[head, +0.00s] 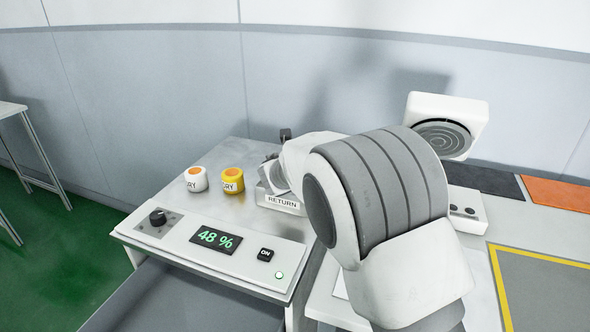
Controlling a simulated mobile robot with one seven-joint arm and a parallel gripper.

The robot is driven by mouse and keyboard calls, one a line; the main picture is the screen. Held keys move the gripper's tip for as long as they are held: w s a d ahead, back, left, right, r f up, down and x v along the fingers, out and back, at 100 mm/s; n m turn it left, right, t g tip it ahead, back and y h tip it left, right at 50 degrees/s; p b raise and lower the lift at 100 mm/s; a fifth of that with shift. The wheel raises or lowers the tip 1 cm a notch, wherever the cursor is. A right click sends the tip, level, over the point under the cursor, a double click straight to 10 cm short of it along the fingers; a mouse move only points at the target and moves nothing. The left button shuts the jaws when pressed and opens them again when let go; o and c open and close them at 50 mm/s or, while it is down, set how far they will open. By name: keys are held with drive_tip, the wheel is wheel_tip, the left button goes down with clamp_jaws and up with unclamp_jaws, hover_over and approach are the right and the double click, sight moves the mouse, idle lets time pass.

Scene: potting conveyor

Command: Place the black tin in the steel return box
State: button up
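The steel return box (283,204) stands on the metal bench top, with a white RETURN label on its front. My arm covers most of it, so its inside is largely hidden. The end of my arm is at or just over the box. My gripper's fingers cannot be made out, and I cannot tell whether they hold anything. No black tin can be clearly recognised. A small dark piece (286,134) shows behind my arm, and I cannot tell what it is.
A white tin with an orange top (196,180) and a yellow tin (232,181) stand left of the box. A control panel (170,245) with a knob, a 48 % display and an ON button runs along the front. Bare bench top (185,207) lies between.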

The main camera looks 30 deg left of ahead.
drive_tip(key=shift+f+b, duration=0.55)
drive_tip(key=shift+f, duration=0.05)
drive_tip(key=o, duration=1.4)
drive_tip(key=shift+r, duration=0.2)
drive_tip(key=shift+r+p, duration=0.3)
drive_tip(key=shift+p, duration=0.2)
drive_tip(key=p+v, duration=0.1)
drive_tip(key=v, duration=1.1)
drive_tip(key=shift+r, duration=0.15)
